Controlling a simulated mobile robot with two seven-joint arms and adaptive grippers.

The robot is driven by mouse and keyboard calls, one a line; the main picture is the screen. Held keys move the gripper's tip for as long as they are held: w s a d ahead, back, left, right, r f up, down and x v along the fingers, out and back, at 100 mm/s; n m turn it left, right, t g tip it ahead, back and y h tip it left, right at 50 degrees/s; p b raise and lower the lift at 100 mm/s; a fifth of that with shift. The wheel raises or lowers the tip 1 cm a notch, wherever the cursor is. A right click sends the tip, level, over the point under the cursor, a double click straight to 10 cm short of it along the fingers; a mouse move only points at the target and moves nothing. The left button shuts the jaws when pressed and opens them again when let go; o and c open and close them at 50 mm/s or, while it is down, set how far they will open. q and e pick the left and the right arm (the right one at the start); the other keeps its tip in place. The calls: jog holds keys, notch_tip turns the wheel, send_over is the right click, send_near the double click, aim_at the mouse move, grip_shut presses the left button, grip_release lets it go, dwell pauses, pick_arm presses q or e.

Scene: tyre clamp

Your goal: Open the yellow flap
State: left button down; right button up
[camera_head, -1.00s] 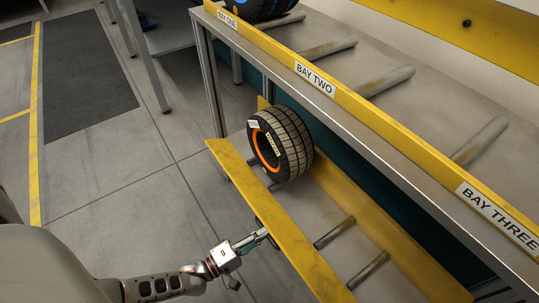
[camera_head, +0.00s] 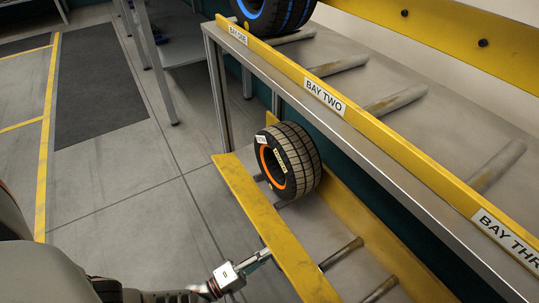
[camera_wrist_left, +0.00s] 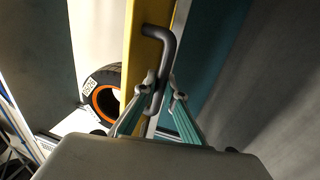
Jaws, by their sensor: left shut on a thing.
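The yellow flap (camera_head: 252,200) is a long plank-like panel along the open front edge of the lower rack level. It also shows in the left wrist view (camera_wrist_left: 133,40). A dark grey bent-bar handle (camera_wrist_left: 165,50) sticks out from it. My left gripper (camera_head: 262,257) reaches the flap's outer face from the lower left. In the left wrist view its teal-padded fingers (camera_wrist_left: 161,95) are shut on the handle. The handle is hidden in the head view. My right gripper is not in view.
An orange-rimmed tyre (camera_head: 287,160) stands behind the flap on the lower level, across several roller bars (camera_head: 341,253). The upper shelf's yellow rail (camera_head: 375,131) overhangs on the right, with a blue-striped tyre (camera_head: 272,12) at the top. Floor to the left is clear.

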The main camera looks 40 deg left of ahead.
pick_arm(q)
jog(key=shift+w+d+r, duration=0.1)
jog(key=shift+w+r, duration=0.15)
jog(key=c, duration=2.1)
grip_release()
jog(key=shift+f, duration=0.1)
jog(key=shift+s+f, duration=0.15)
jog(key=shift+s, duration=0.35)
jog(key=v, duration=1.1)
